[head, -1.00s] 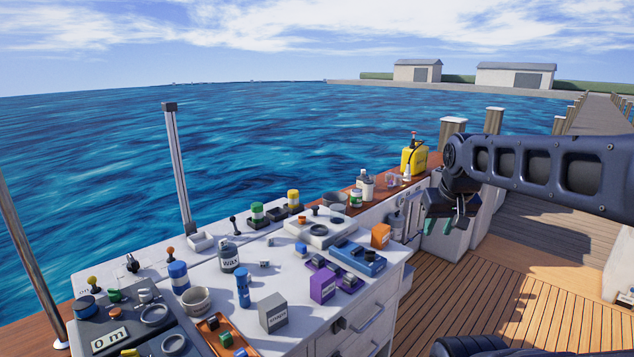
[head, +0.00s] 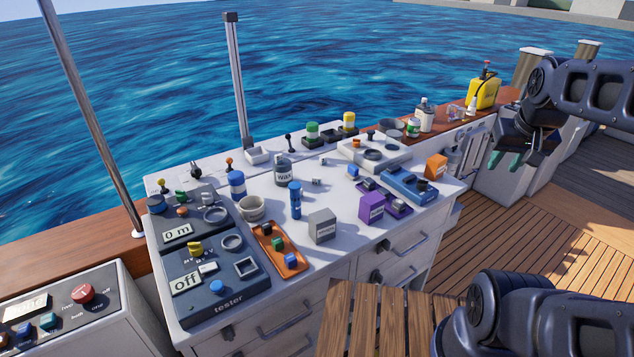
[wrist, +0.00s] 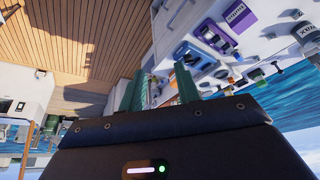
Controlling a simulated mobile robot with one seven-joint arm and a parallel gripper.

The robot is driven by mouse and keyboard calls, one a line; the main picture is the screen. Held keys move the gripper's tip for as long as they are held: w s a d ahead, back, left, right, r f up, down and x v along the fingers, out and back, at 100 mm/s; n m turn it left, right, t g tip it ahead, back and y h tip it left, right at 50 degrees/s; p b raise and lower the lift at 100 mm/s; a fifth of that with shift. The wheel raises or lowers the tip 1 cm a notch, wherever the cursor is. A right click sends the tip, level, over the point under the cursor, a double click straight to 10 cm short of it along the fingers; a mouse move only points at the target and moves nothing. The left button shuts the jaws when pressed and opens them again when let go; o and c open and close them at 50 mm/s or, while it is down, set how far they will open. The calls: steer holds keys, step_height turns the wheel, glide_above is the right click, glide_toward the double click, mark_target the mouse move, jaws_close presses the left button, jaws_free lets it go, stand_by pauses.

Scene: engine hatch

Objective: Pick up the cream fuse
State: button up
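I cannot pick out a cream fuse for certain. A small pale grey-white piece (head: 317,182) lies on the white counter (head: 335,205), right of the wax bottle; it is too small to tell what it is. A purple tray (head: 404,212) holds small pale and dark pieces. My gripper (head: 515,160) has green fingertips and hangs right of the counter, apart from everything on it. In the wrist view my gripper (wrist: 163,88) is open, with nothing between its fingers.
The wax bottle (head: 282,172), blue cylinder (head: 295,200), grey box (head: 322,226), purple box (head: 371,207) and orange box (head: 436,167) stand on the counter. The tester (head: 215,290) is at its left end. Deck (head: 560,240) lies open on the right.

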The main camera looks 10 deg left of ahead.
steer(key=shift+o, duration=0.5)
steer(key=shift+w, duration=0.1)
steer(key=w+a+r+n+g, duration=0.15)
steer(key=w+a+n, duration=0.45)
steer(key=w, duration=0.6)
steer(key=n+g, duration=0.3)
steer(key=n, duration=1)
glide_above(317, 181)
step_height(317, 181, down, 22)
steer(key=f, duration=1)
steer(key=shift+w, duration=0.35)
jaws_close()
